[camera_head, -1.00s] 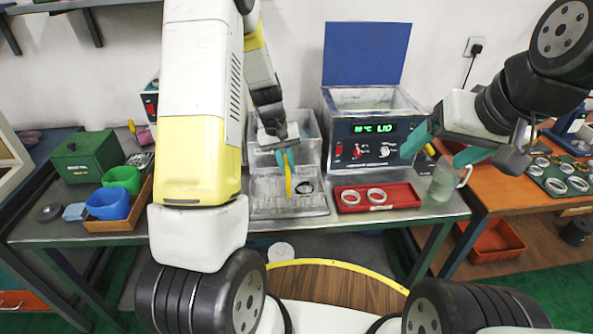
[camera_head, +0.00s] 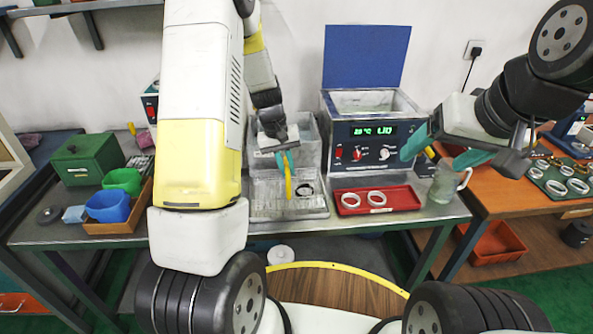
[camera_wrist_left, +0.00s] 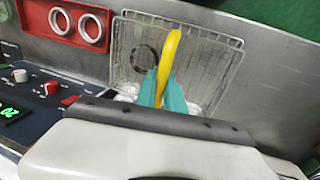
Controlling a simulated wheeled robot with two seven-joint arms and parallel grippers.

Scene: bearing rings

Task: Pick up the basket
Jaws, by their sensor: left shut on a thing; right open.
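The wire basket (camera_head: 262,203) sits on the metal table in front of a clear bin, and its mesh also shows in the left wrist view (camera_wrist_left: 206,62). A dark ring (camera_head: 305,189) lies in it. Its yellow handle (camera_head: 288,180) stands up between the teal fingers of my left gripper (camera_head: 284,160). In the left wrist view the left gripper (camera_wrist_left: 163,92) is shut on the yellow handle (camera_wrist_left: 168,52). My right gripper (camera_head: 440,150) is open and empty, above the table's right part.
A red tray (camera_head: 376,209) with two pale rings stands right of the basket. The blue-lidded bath (camera_head: 366,140) with a lit display is behind it. A glass mug (camera_head: 443,182) stands at the right table edge. Blue and green bins (camera_head: 108,205) are at left.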

